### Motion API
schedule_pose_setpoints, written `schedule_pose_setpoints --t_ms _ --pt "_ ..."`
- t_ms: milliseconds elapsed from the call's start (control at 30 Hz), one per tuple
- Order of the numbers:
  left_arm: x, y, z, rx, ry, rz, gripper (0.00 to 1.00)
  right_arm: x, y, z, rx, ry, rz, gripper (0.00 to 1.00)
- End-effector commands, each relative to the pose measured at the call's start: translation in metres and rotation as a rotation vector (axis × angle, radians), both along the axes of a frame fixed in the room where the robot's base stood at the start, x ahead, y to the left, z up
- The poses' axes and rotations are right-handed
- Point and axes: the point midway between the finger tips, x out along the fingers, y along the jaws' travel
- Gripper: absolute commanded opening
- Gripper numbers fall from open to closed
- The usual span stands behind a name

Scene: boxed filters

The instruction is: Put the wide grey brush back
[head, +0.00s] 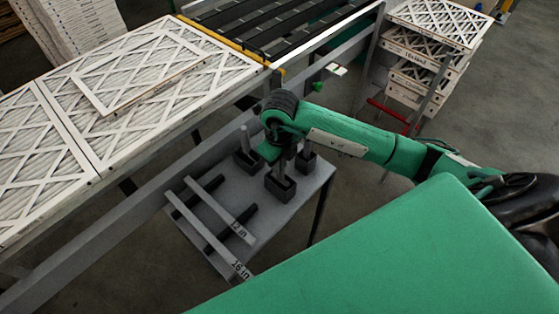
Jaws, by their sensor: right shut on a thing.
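My right gripper (276,152) points down over the small grey side table, above the front dark holder (280,187). It is shut on the wide grey brush, whose handle is mostly hidden by the gripper. The brush is upright, in or just over the front holder; I cannot tell whether it is seated. A second dark holder (248,163) at the left has a grey upright handle (245,138) in it. A third dark holder (306,163) is at the right, partly behind the gripper. My left gripper is out of view.
Two grey bars marked in inches (206,212) lie across black rests on the side table (292,206). A bench with pleated filters (150,75) runs along the left, with a roller conveyor (280,25) beyond. Boxed filters (425,60) are stacked at back right.

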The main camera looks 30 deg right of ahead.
Motion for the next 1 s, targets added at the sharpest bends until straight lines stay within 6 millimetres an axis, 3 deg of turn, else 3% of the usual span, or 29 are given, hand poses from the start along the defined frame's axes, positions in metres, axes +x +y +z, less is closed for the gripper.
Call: schedule_pose_setpoints --t_ms 400,433,500,533,833,1000 --pt "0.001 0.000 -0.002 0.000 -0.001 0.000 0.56 0.000 0.000 -0.012 0.000 -0.001 0.001 0.00" --pt "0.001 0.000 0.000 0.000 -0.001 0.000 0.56 0.000 0.000 -0.010 0.000 -0.001 0.001 0.22" --pt "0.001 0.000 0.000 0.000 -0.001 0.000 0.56 0.000 0.000 -0.010 0.000 -0.001 0.001 0.36" --pt "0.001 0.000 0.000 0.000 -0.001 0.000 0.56 0.000 0.000 -0.010 0.000 -0.001 0.001 0.38" --pt "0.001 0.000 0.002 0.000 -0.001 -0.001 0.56 0.000 0.000 -0.009 0.000 -0.001 0.001 0.38" --pt "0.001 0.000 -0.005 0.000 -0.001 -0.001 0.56 0.001 0.000 0.005 0.001 -0.006 0.002 0.38"
